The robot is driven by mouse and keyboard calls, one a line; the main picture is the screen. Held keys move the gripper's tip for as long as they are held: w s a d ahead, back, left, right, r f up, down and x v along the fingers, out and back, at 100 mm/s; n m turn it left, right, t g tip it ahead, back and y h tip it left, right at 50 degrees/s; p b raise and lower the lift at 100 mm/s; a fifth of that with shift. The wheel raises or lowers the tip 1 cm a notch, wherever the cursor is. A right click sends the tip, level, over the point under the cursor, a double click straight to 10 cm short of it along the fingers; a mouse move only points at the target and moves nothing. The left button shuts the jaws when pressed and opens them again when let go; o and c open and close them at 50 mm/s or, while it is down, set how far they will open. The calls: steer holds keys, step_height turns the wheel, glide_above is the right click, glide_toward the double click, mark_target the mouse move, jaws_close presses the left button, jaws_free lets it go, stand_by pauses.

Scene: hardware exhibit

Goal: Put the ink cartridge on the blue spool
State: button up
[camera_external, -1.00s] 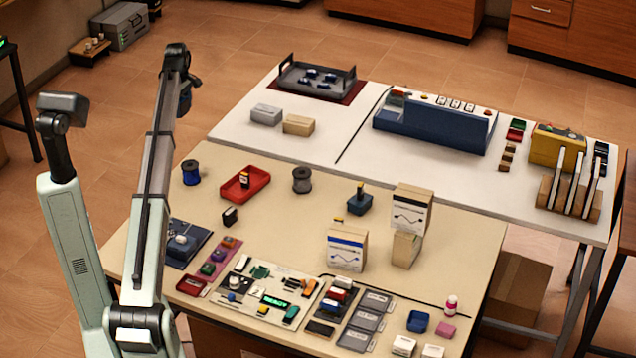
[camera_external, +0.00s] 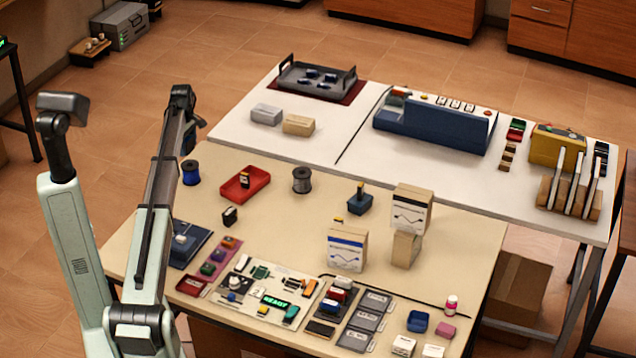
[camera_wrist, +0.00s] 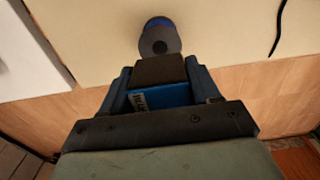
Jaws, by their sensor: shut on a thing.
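The blue spool (camera_external: 191,172) stands upright on the beige table, at the left, just right of my arm in the external view. In the wrist view the spool (camera_wrist: 159,38) is just beyond the fingertips, with its grey end face and dark centre hole showing. My gripper (camera_wrist: 158,78) is shut on the ink cartridge (camera_wrist: 160,70), a dark block with a blue part and a pale label between the fingers. The cartridge appears apart from the spool, but the height between them is unclear. In the external view my arm mostly hides the gripper and cartridge.
A red tray (camera_external: 232,190) and a grey spool (camera_external: 302,180) stand to the right of the blue spool. A small black block (camera_external: 230,216) lies nearer the front. Electronic parts crowd the front edge. The tabletop around the blue spool is mostly clear.

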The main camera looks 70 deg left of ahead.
mark_target(188, 138)
steer(key=shift+f, duration=2.65)
steer(key=shift+f, duration=0.15)
steer(key=o, duration=1)
steer(key=shift+o, duration=0.2)
step_height(188, 138, up, 12)
steer(key=shift+r, duration=0.15)
